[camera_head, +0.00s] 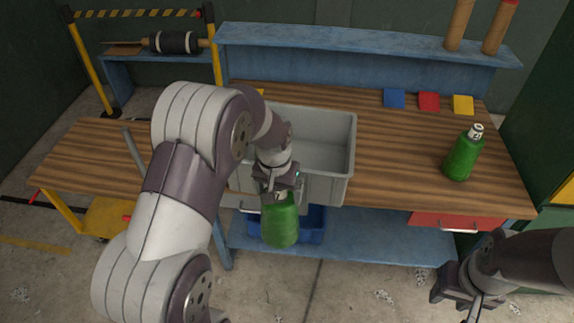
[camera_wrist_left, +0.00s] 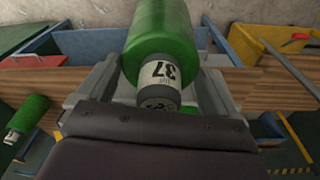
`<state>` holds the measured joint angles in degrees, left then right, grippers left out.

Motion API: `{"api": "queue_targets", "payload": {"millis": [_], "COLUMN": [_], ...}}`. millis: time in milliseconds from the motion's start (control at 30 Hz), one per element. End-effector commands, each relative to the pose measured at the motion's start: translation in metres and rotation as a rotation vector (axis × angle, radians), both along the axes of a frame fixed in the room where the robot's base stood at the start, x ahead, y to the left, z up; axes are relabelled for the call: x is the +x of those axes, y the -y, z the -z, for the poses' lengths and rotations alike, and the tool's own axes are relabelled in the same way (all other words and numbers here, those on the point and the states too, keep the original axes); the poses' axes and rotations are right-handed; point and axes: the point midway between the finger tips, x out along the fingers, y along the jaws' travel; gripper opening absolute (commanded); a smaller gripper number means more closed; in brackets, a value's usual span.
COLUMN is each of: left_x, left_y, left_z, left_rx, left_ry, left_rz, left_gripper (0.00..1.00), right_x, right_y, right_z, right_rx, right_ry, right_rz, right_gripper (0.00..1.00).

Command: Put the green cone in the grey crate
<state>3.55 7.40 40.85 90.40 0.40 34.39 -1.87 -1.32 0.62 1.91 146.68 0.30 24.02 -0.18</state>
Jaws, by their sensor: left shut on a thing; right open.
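My left gripper (camera_head: 278,184) is shut on the grey neck of a green bottle-shaped thing (camera_head: 280,222). It hangs upright in front of the grey crate (camera_head: 352,150), over the bench's front edge. In the left wrist view the held green bottle (camera_wrist_left: 162,40) has a white label reading 37, between the fingers of my left gripper (camera_wrist_left: 158,90). A second green bottle (camera_head: 462,158) stands at the bench's right. I see no plain cone shape. The crate looks empty where visible; my left arm hides its left part. My right gripper (camera_head: 460,290) is open and empty, in front of the bench.
The wooden bench (camera_head: 400,170) has a blue shelf (camera_head: 350,40) behind. Blue, red and yellow squares (camera_head: 429,101) lie at the back right. A blue bin (camera_head: 313,225) sits on the lower shelf. Bench surface between the crate and the second bottle is clear.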

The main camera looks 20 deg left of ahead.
Motion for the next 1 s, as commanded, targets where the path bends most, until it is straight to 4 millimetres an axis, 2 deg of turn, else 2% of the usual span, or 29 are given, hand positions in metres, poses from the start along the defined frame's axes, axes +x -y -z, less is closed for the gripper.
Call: {"api": "queue_targets", "payload": {"millis": [33,200,500,800,1000], "left_x": [-0.001,-0.012,-0.036,-0.065,-0.083], "left_y": [-0.003,-0.01,-0.015,-0.014,-0.009], "left_z": [-0.013,-0.039,-0.074,-0.096,-0.102], "left_rx": [0.0,0.0,0.001,0.001,0.001], "left_ry": [0.005,0.005,0.005,0.006,0.005], "left_rz": [0.014,0.153,0.506,0.951,1.258], "left_gripper": [0.08,0.08,0.08,0.08,0.08], "right_x": [0.0,0.0,0.0,0.0,0.0], "right_y": [0.0,0.0,0.0,0.0,0.0], "right_z": [-0.005,-0.013,-0.024,-0.03,-0.032], "right_rx": [0.0,0.0,0.0,0.0,0.0], "right_ry": [0.0,0.0,0.0,0.0,0.0], "right_rz": [0.0,0.0,0.0,0.0,0.0], "right_gripper": [0.43,0.43,0.43,0.43,0.43]}}
